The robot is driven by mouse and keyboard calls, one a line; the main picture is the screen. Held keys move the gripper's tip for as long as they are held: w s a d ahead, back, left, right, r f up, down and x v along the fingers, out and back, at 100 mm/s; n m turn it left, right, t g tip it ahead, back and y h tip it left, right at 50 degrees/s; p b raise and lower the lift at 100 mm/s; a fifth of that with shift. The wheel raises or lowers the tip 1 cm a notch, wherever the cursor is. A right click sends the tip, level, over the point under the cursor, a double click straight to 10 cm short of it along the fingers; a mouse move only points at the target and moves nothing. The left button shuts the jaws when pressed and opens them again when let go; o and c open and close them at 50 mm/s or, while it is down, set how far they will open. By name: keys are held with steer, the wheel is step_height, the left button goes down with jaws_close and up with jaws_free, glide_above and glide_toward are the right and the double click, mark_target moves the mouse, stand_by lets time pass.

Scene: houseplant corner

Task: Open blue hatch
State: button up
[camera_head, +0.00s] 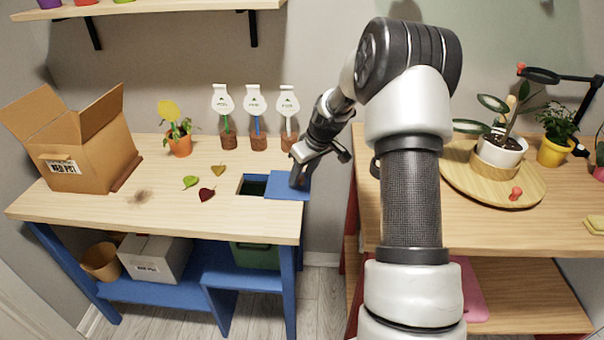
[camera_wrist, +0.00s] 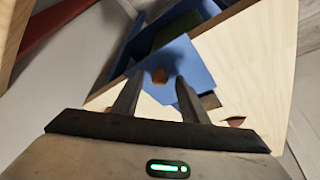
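The blue hatch (camera_head: 283,190) is a flat blue panel at the right end of the left wooden table. A dark rectangular opening (camera_head: 253,186) shows just left of it, so the hatch leaves at least part of the opening uncovered. The hatch also shows in the wrist view (camera_wrist: 188,60), with a small brown knob (camera_wrist: 159,75) on it. My gripper (camera_head: 298,180) is over the hatch, pointing down. In the wrist view its two fingers (camera_wrist: 159,78) are apart, with the knob between their tips and gaps at both sides. Contact cannot be told.
Red, green and brown leaves (camera_head: 207,194) lie left of the opening. Several plant markers (camera_head: 255,105), a potted yellow plant (camera_head: 180,145) and an open cardboard box (camera_head: 85,150) stand on the table. A gap separates it from the right table (camera_head: 400,220). A green bin (camera_head: 255,254) sits below.

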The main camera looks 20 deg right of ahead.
steer(key=shift+r, duration=0.1)
steer(key=p+v, duration=0.2)
steer(key=v, duration=1.5)
steer(key=shift+s+p, duration=0.15)
steer(key=shift+p, duration=0.15)
steer(key=shift+r, duration=0.1)
steer(key=s+a+r+m, duration=0.1)
steer(key=s+a+r, duration=0.6)
steer(key=s+a, duration=0.55)
steer(key=s+r+m+t+h, duration=0.1)
steer(key=s+r+m+h, duration=0.15)
steer(key=s, duration=1.55)
step_height(320, 180, up, 16)
steer(key=m+p, duration=0.1)
steer(key=p, duration=1.5)
steer(key=shift+s+t+y+p, duration=0.2)
steer(key=shift+t+y+p, duration=0.1)
steer(key=shift+y, duration=0.05)
